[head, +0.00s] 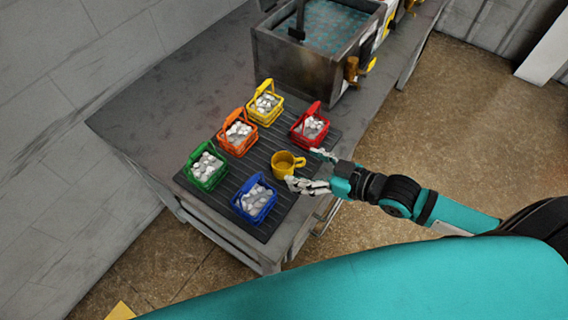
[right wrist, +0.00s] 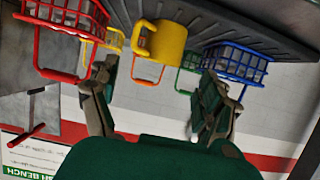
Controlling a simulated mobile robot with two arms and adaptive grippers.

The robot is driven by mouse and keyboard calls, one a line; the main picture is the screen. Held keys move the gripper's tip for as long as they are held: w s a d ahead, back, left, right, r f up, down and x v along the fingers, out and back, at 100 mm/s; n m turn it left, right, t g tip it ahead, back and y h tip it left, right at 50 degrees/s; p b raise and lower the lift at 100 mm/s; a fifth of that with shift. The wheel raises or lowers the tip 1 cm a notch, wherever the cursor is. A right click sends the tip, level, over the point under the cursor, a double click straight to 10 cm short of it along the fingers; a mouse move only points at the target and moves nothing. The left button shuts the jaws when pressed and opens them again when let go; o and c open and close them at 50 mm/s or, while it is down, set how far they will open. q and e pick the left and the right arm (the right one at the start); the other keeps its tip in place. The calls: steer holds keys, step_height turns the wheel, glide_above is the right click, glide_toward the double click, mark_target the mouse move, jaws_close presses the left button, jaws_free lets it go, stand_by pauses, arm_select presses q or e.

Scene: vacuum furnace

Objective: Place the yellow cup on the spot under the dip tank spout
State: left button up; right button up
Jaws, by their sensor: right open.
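The yellow cup (head: 284,165) stands upright on the dark ribbed mat (head: 262,159), at the mat's right side between the red and blue baskets. My right gripper (head: 305,168) is open at the right of the cup, its fingers pointing at it; in the right wrist view the cup (right wrist: 165,42) shows ahead between and beyond the open fingers (right wrist: 157,95). The dip tank (head: 298,66) stands farther back on the bench, holding bluish liquid. A brass spout (head: 352,69) with a yellow handle sits on its right side. The spot below it is too small to make out. My left gripper is not in view.
Baskets with pale pieces stand around the cup: red (head: 310,127), blue (head: 254,199), green (head: 205,167), orange (head: 237,134) and yellow (head: 264,104). The bench top (head: 190,95) is clear at the left. A wall runs along the left.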

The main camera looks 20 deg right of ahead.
mark_target(284, 161)
steer(key=shift+x, duration=0.95)
steer(key=x, duration=0.4)
steer(key=shift+w+a+p, duration=0.25)
steer(key=shift+a+p, duration=0.05)
steer(key=shift+p, duration=0.1)
steer(key=shift+w+a+f, duration=0.1)
steer(key=shift+w+a, duration=0.05)
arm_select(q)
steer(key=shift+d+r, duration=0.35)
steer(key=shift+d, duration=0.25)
arm_select(e)
steer(key=shift+c, duration=0.5)
steer(key=c, duration=1.3)
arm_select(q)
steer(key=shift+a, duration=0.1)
